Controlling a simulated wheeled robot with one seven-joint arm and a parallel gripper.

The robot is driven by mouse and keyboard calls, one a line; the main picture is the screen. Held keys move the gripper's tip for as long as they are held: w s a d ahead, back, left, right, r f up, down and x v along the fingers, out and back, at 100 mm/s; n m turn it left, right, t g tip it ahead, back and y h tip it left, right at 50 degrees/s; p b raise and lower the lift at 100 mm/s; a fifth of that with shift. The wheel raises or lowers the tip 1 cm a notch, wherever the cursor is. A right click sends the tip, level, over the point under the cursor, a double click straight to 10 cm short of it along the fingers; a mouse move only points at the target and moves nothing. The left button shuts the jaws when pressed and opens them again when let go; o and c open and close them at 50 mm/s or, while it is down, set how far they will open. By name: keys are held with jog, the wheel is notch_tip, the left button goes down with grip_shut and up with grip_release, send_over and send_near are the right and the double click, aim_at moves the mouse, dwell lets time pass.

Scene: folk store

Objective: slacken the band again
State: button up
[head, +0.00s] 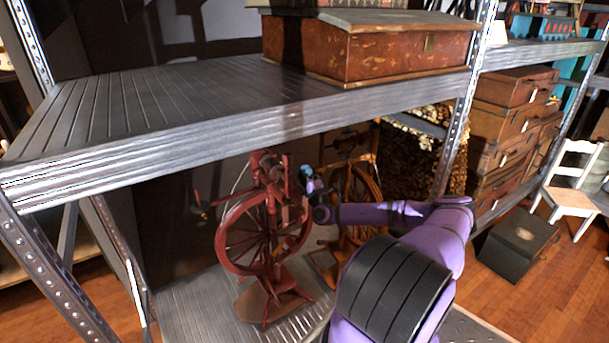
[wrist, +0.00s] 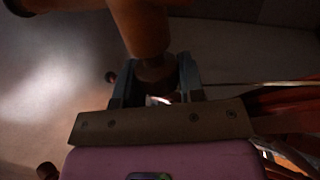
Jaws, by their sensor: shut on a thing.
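A red spinning wheel (head: 233,236) stands upright on the lower metal shelf. My gripper (head: 306,175) is at its upper right side, at the head of the wheel. In the wrist view, the blue fingers of my gripper (wrist: 157,80) are shut on the dark rounded end of a turned wooden knob (wrist: 146,28), which comes down from the top of the picture. A thin pale line (wrist: 270,83) runs off to the right of the fingers; I cannot tell whether it is the band. The band's tension does not show.
A second, brown spinning wheel (head: 364,187) stands close behind and right of my gripper. The upper shelf (head: 130,105) hangs just above the wheels and carries a brown wooden box (head: 385,50). A metal post (head: 462,125) rises at the right.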

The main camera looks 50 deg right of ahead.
jog(key=g+y, duration=0.1)
jog(key=g, duration=0.3)
jog(key=shift+g, duration=0.3)
jog(key=shift+g+y, duration=0.6)
jog(key=shift+g, duration=1)
jog(key=o, duration=0.9)
jog(key=v, duration=1)
jog(key=shift+s+r, duration=0.1)
jog(key=shift+s, duration=0.3)
